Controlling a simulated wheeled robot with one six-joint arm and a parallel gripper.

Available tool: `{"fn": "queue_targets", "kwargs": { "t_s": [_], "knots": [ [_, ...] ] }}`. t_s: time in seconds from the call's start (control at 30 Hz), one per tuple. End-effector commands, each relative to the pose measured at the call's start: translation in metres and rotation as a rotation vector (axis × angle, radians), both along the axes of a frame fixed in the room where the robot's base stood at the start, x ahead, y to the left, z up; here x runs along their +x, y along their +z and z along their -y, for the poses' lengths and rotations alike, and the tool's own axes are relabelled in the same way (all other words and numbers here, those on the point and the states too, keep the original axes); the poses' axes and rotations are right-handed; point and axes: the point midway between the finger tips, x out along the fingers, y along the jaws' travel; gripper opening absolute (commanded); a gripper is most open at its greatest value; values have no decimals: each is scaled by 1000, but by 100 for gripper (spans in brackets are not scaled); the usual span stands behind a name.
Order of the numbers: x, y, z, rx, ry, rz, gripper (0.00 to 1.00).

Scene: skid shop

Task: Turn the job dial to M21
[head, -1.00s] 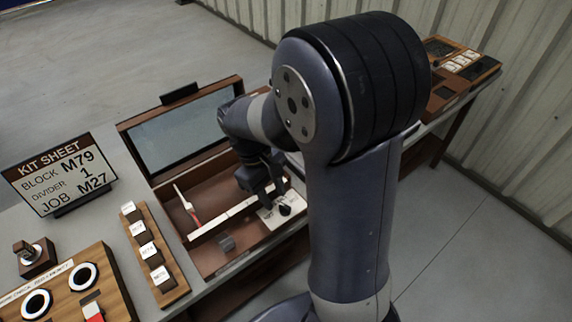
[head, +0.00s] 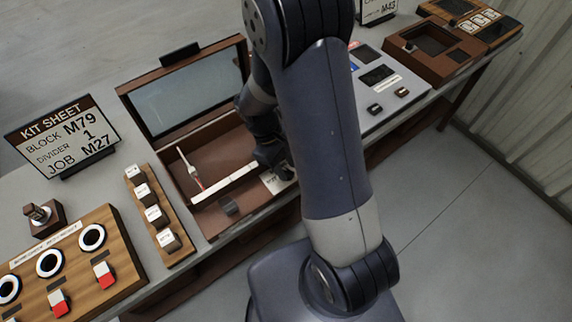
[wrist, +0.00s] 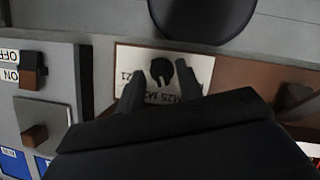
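The job dial is a black knob (wrist: 161,70) on a white label plate (wrist: 128,58) with black markings. Its labels appear upside down in the wrist view; one reads like M25 and others are partly covered. My gripper (wrist: 164,84) is open, with one finger on each side of the knob; I cannot tell whether they touch it. In the head view my gripper (head: 278,165) is over the plate (head: 272,183) at the right of the open brown case (head: 208,227), and my arm hides most of the dial. The pointer's setting is unclear.
A kit sheet (head: 65,135) on the left reads block M79, divider 1, job M27. A wooden strip with several labelled blocks (head: 143,192) stands left of the case. The case's raised lid (head: 187,90) is behind. A grey panel (head: 385,85) lies to the right.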

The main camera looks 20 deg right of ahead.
Motion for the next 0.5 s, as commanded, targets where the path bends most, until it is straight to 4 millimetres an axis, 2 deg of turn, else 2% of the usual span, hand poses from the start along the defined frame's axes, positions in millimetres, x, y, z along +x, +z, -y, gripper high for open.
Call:
{"fn": "queue_targets", "kwargs": {
  "t_s": [0.37, 0.5],
  "knots": [
    [-2, -5, 2, 0, 0, 0, 34],
    [-2, -5, 1, 1, 0, 1, 22]
  ]
}}
